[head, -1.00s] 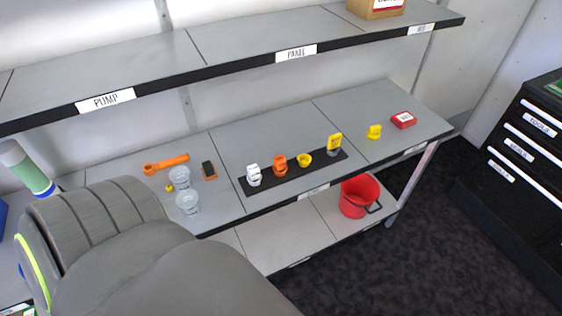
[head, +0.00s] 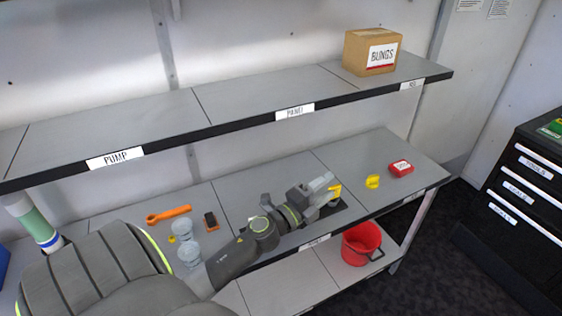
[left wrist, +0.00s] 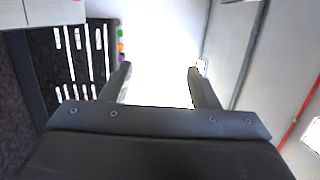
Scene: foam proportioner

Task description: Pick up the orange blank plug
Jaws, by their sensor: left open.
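The orange blank plug does not show in the current views; my left arm covers most of the black strip where an orange fitting stood in the earlier head view. My left gripper (head: 326,190) is over the right part of the black strip (head: 330,214), beside a yellow tagged piece (head: 335,192). In the left wrist view, its two fingers (left wrist: 160,82) are apart with nothing between them. My right gripper is not in view.
A shelf with a cardboard box (head: 371,52) is above. A red bucket (head: 361,243) stands below.

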